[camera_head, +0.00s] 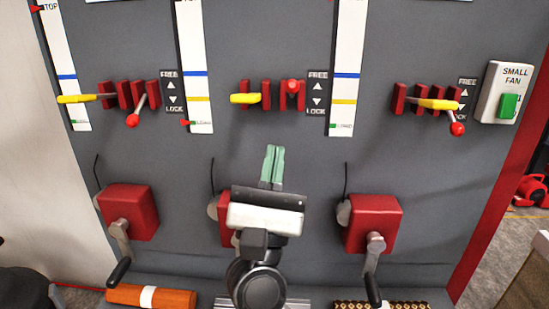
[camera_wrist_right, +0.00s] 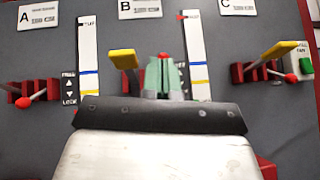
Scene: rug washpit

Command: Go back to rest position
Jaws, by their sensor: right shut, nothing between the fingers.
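My right gripper (camera_head: 273,150) is in the lower middle of the head view, in front of the grey panel (camera_head: 330,165). Its pale green fingers are together and hold nothing. They point up toward the middle lever set, whose yellow handle (camera_head: 245,98) and red knob (camera_head: 292,86) are above the fingertips in the head view. The same fingers show in the right wrist view (camera_wrist_right: 163,66), overlapping the middle levers near a yellow handle (camera_wrist_right: 122,58). Whether they touch anything is hard to tell. My left gripper is not in view.
Left (camera_head: 128,211) and right (camera_head: 375,222) red crank boxes flank my right arm; it partly hides a middle one (camera_head: 226,236). Lever sets with red knobs (camera_head: 132,120) (camera_head: 457,129) sit left and right. A green switch (camera_head: 508,106) is at upper right. Rolls lie below.

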